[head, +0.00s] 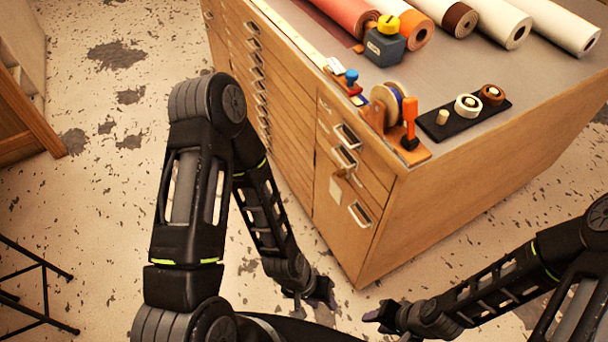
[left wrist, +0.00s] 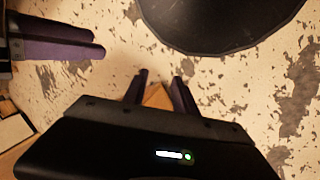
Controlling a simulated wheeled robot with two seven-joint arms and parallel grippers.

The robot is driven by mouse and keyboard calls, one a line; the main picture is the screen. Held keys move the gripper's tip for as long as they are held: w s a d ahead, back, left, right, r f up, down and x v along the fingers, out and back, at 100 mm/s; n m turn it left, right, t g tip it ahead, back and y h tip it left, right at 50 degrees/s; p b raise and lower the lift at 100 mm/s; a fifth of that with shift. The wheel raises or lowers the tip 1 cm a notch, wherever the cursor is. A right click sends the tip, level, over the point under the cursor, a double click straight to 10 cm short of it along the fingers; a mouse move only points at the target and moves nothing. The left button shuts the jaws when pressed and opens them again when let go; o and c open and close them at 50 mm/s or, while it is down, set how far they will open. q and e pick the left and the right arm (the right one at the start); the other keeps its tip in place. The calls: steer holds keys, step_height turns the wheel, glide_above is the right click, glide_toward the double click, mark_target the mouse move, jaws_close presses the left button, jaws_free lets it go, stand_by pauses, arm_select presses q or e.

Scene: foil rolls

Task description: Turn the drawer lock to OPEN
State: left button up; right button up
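The wooden drawer cabinet (head: 455,205) stands right of centre in the head view. Its front has several wide drawers at left and a narrow column of drawers (head: 346,160) with metal handles near the corner. A small pale tag or plate (head: 335,190) shows on the lower front; a lock or its marking is too small to make out. My left gripper (head: 322,300) is low in front of the cabinet, apart from it; in the left wrist view its fingers (left wrist: 162,92) are apart with nothing held. My right gripper (head: 374,320) is low at its right; its opening is unclear.
On the cabinet top are foil rolls (head: 500,20), a grey block with a yellow knob (head: 385,45), a tape dispenser (head: 395,120) and a black tray of small rolls (head: 445,122). A dark metal stand (head: 40,275) is at lower left.

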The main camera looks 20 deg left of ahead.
stand_by(0.3)
arm_select(q)
step_height(320, 180, down, 5)
steer(key=a+n+g+h+b, duration=0.2)
steer(key=n+b, duration=0.3)
steer(key=b, duration=0.3)
steer(key=w+d+r+n+t+h+b, duration=0.1)
steer(key=w+r+n+t+h+b, duration=0.1)
steer(key=w+n+h+b, duration=0.3)
steer(key=w+a+r+n+t+b, duration=0.3)
steer(key=w+a+r+t, duration=0.3)
steer(key=w, duration=0.4)
steer(key=w+a+r+n+t+b, duration=0.4)
steer(key=w+a+r+t, duration=0.2)
steer(key=w, duration=0.4)
steer(key=shift+w+a+r+t, duration=0.25)
steer(key=shift+r+t, duration=0.15)
steer(key=shift+t, duration=0.3)
